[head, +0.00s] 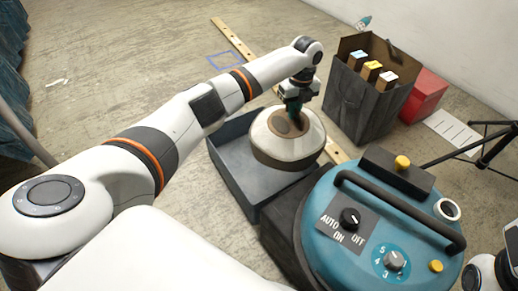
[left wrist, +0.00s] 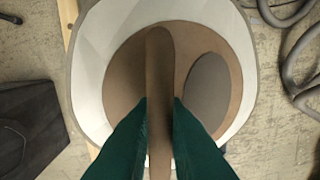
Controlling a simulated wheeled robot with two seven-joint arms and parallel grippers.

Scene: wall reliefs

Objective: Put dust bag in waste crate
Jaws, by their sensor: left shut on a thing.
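The dust bag (head: 290,139) is a round, pale bag with a brown top plate. It hangs from my left gripper (head: 294,103). The left wrist view shows the green fingers of my left gripper (left wrist: 160,115) shut on the brown upright tab of the bag (left wrist: 88,90). The waste crate (head: 236,178) is an open grey-blue box on the floor. In the head view the bag overlaps its back right part and hides that rim. How high the bag is over the crate I cannot tell. My right gripper is not in view.
A teal vacuum (head: 330,237) with a black handle stands in front at the right. Behind the bag are a dark open tote (head: 350,105) with several wooden pieces, and a red box (head: 425,97). A wooden strip (head: 231,37) lies on the floor. The floor at the back left is mostly clear.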

